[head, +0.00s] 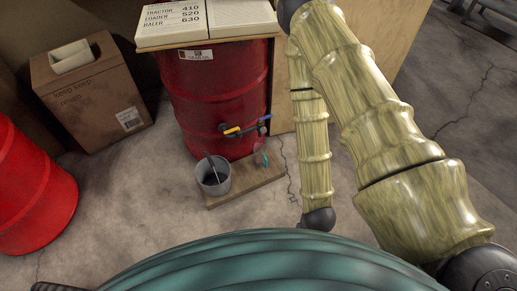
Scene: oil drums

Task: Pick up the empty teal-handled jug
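A jug with a teal handle (264,158) appears to stand on a low wooden board (240,189) at the foot of the red drum, just below the drum's tap. Its body looks clear and is hard to make out, and I cannot tell what is in it. My arm crosses the right side of the head view, to the right of the jug. My gripper does not show in this view.
A grey bucket (213,175) with a dark stick in it stands left of the jug. The red drum (217,92) with a tap (246,128) rises behind. A cardboard box (90,93) and another red drum (30,190) are at left. Bare floor lies between.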

